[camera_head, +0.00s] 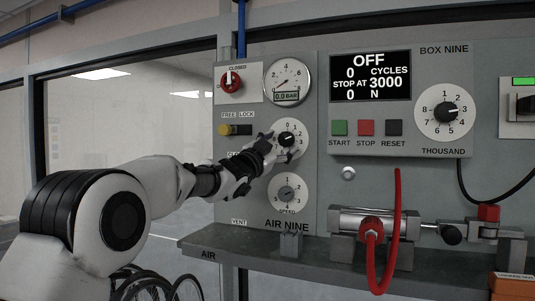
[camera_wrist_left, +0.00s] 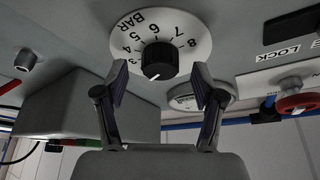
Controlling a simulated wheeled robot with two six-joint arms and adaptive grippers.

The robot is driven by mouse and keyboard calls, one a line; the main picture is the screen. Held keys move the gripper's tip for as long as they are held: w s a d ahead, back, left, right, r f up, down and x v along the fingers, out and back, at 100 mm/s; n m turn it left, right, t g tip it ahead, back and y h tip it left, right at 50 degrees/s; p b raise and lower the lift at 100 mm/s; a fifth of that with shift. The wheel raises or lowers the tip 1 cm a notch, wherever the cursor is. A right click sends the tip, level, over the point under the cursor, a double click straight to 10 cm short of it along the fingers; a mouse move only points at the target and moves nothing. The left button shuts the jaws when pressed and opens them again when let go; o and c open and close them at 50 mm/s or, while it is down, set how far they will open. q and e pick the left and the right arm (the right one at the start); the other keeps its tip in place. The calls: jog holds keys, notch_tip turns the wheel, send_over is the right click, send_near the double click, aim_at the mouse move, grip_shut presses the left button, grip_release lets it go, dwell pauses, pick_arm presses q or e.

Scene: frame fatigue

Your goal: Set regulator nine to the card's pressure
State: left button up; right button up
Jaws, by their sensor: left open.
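The regulator dial on the AIR NINE panel has a white face marked BAR and a black knob (camera_head: 286,138). The knob also shows in the left wrist view (camera_wrist_left: 159,58), its white mark pointing down, away from the BAR lettering. My left gripper (camera_head: 272,149) is at the dial's lower left in the head view and hides part of its face. In the left wrist view the open fingers (camera_wrist_left: 160,82) stand either side of the knob, with nothing between them. The gauge (camera_head: 288,82) above reads 0.0 BAR. I cannot make out a card. My right gripper is out of view.
A red valve knob (camera_head: 231,81), at CLOSED, and a yellow-and-black lock part (camera_head: 235,130) are left of the dials. A SPEED dial (camera_head: 287,193) is below. The display (camera_head: 370,77) shows OFF and 0 cycles. A shelf (camera_head: 220,250) juts out beneath, and a red hose (camera_head: 396,220) hangs at right.

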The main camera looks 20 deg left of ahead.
pick_arm(q)
jog(key=v, duration=1)
jog(key=shift+s+f, duration=0.15)
jog(key=shift+f, duration=0.15)
jog(key=shift+a, duration=0.1)
